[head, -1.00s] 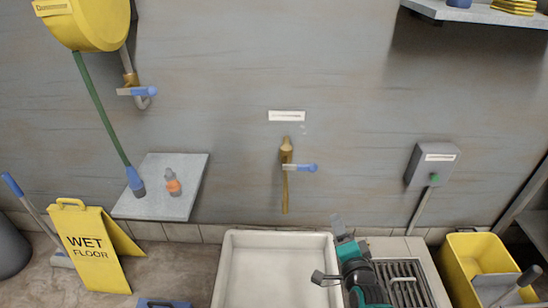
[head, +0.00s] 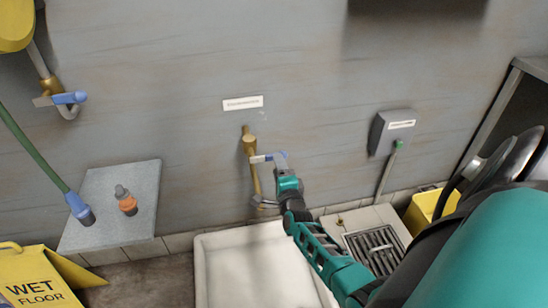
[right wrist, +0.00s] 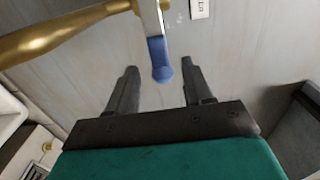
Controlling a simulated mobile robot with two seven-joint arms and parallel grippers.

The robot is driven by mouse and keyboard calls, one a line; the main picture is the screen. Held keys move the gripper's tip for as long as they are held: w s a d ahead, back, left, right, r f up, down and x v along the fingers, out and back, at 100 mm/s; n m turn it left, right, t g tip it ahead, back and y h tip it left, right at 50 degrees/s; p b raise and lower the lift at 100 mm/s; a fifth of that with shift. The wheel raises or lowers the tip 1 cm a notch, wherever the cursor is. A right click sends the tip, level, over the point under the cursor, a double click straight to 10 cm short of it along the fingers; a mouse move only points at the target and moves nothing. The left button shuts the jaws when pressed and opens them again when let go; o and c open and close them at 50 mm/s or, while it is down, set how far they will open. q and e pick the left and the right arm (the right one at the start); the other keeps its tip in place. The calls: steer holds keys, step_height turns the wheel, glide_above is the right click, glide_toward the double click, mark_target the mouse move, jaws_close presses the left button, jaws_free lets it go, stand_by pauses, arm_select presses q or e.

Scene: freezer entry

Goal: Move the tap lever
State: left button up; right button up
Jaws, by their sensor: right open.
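A brass tap (head: 249,145) sits on the grey wall in the middle of the head view, with its spout pointing down. Its lever (head: 262,158) has a pale metal arm and a blue end and points right. My right gripper (head: 271,181) is open at the lever, in front of the wall. In the right wrist view, the lever's blue end (right wrist: 160,60) lies between the two spread fingertips (right wrist: 159,78), with a gap on each side. The brass spout (right wrist: 60,38) runs to the left there. My left gripper is out of view.
A white basin (head: 255,262) stands below the tap, and a floor drain (head: 374,246) is to its right. A grey switch box (head: 392,131) is on the wall at right. Another blue-levered tap (head: 66,98), a grey shelf (head: 108,213) and a yellow wet-floor sign (head: 38,283) are at left.

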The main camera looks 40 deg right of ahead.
steer(key=shift+b+x, duration=0.65)
steer(key=shift+x, duration=2.1)
steer(key=shift+c, duration=0.3)
jaws_close()
